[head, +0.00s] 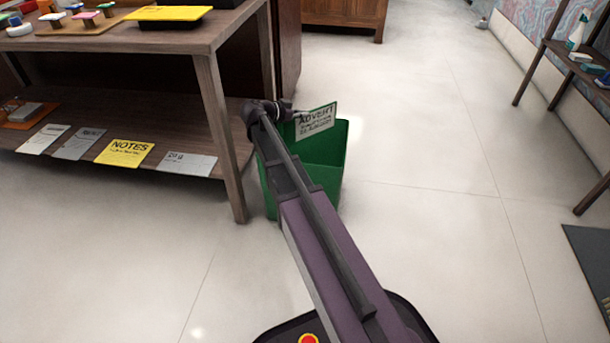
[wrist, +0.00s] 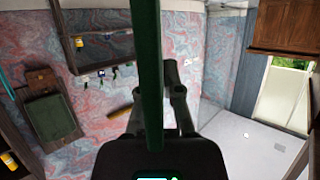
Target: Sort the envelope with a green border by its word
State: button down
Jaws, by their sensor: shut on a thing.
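The envelope with a green border (head: 316,121) is upright in the head view, over the open top of a green bin (head: 322,178). Its large word looks like ADVERT, but the print appears upside down or distorted, so I cannot read it surely. My gripper (head: 288,113) is shut on the envelope's left side. In the wrist view the envelope is edge-on as a dark green strip (wrist: 147,70) between the fingers of my gripper (wrist: 160,110). My arm covers part of the bin's left side.
A wooden desk (head: 210,45) stands left of the bin; its lower shelf holds several papers, including a yellow NOTES sheet (head: 124,152). A yellow-topped tray (head: 168,14) is on the desk. A dark shelf rack (head: 570,60) is at the right. The floor between is clear.

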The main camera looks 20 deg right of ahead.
jog(key=c, duration=0.7)
grip_release()
jog(key=shift+r, duration=0.1)
jog(key=shift+m+g, duration=0.5)
jog(key=shift+g, duration=0.1)
jog(key=r+p, duration=3)
jog(key=p, duration=0.1)
jog(key=shift+w+a+r, duration=0.2)
jog(key=shift+r, duration=0.2)
dwell(0.4)
